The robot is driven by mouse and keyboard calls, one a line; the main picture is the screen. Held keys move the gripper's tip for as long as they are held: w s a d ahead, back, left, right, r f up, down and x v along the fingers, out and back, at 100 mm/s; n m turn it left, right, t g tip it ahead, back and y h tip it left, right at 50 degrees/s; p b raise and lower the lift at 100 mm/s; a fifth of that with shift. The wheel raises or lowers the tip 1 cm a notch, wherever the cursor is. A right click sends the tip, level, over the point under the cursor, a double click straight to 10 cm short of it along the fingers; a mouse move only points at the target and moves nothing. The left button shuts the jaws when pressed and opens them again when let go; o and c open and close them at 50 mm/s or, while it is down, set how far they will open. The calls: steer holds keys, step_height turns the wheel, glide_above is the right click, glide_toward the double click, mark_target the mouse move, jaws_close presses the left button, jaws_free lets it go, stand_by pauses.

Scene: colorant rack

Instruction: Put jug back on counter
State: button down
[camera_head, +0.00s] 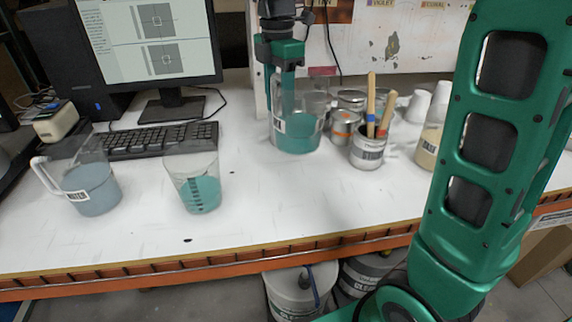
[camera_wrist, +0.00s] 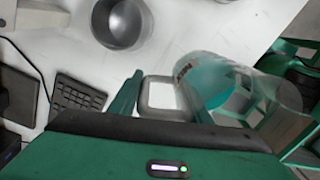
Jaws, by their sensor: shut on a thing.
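The jug (camera_head: 298,133) is clear with teal liquid inside and a white label. It is upright at the middle back of the counter (camera_head: 240,215) in the head view. My gripper (camera_head: 284,72) reaches down at the jug's left back side. In the wrist view my gripper (camera_wrist: 160,98) is shut on the handle of the jug (camera_wrist: 225,85), with a finger on each side of the handle. I cannot tell whether the jug's base touches the counter.
A jug of blue-grey liquid (camera_head: 92,190) and a cup of teal liquid (camera_head: 200,190) stand at left. A keyboard (camera_head: 160,140) lies behind them. A can holding brushes (camera_head: 368,148) and small tins (camera_head: 343,127) are close right of the held jug. The front middle counter is clear.

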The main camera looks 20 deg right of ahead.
steer(key=shift+w, duration=0.2)
steer(key=shift+w+f, duration=0.1)
steer(key=shift+f, duration=0.35)
step_height(320, 180, down, 9)
steer(key=shift+f, duration=0.1)
steer(key=c, duration=1)
jaws_free()
steer(key=r, duration=1.2)
steer(key=shift+w+r, duration=0.1)
steer(key=shift+w, duration=0.1)
